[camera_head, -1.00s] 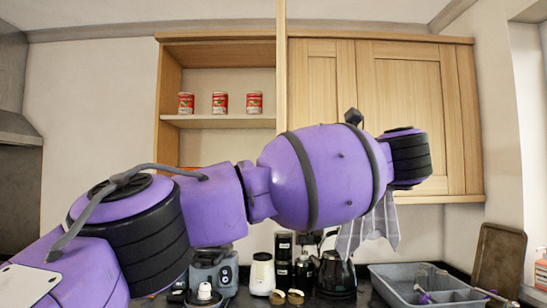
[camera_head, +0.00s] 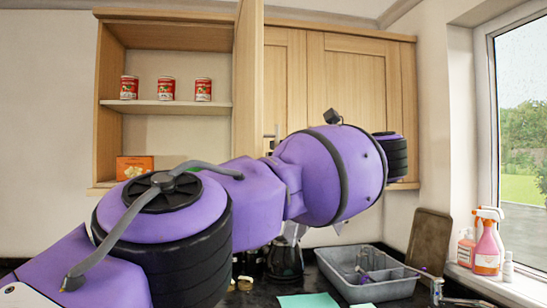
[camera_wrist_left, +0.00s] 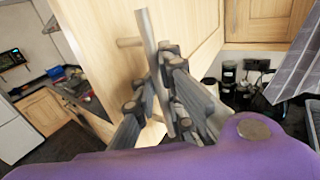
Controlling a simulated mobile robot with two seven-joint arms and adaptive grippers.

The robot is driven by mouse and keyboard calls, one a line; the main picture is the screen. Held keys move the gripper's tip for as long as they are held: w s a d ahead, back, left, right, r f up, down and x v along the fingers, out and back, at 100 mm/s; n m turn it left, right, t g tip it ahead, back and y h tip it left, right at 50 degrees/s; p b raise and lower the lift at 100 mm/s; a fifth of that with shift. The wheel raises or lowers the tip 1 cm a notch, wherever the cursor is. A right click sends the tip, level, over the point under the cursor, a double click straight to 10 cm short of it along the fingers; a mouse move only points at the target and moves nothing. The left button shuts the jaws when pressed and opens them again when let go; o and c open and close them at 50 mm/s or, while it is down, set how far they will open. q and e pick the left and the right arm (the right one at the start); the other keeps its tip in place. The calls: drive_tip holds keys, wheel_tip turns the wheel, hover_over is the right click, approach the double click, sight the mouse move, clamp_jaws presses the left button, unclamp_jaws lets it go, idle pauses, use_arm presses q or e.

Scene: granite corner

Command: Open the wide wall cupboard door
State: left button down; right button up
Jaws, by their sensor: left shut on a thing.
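The wide wall cupboard door (camera_head: 248,85) stands swung out, seen nearly edge-on, to the right of the open shelves (camera_head: 165,107). In the left wrist view the door's pale wooden face (camera_wrist_left: 90,25) fills the upper left, with a straight bar handle (camera_wrist_left: 148,35) on it. My left gripper (camera_wrist_left: 163,85) is shut on this handle, its dark fingers around the bar. In the head view my purple left arm crosses in front of the cupboard and hides most of the gripper. My right gripper is in neither view.
Red cans (camera_head: 165,89) stand on the shelf, and an orange box (camera_head: 134,167) is below them. Closed doors (camera_head: 345,75) are to the right. A grey dish rack (camera_head: 380,285), tray (camera_head: 428,240) and spray bottles (camera_head: 487,245) are at the right, by the window.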

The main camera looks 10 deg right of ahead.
use_arm(q)
drive_tip(key=shift+d+f, duration=0.1)
drive_tip(key=shift+f, duration=0.2)
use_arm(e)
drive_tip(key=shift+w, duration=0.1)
use_arm(q)
drive_tip(key=c, duration=2)
unclamp_jaws()
drive_tip(key=shift+s, duration=0.1)
drive_tip(key=shift+o, duration=0.8)
drive_tip(key=shift+r, duration=0.2)
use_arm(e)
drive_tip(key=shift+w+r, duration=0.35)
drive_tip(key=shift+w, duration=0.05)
use_arm(q)
drive_tip(key=shift+s, duration=0.1)
drive_tip(key=v, duration=1.2)
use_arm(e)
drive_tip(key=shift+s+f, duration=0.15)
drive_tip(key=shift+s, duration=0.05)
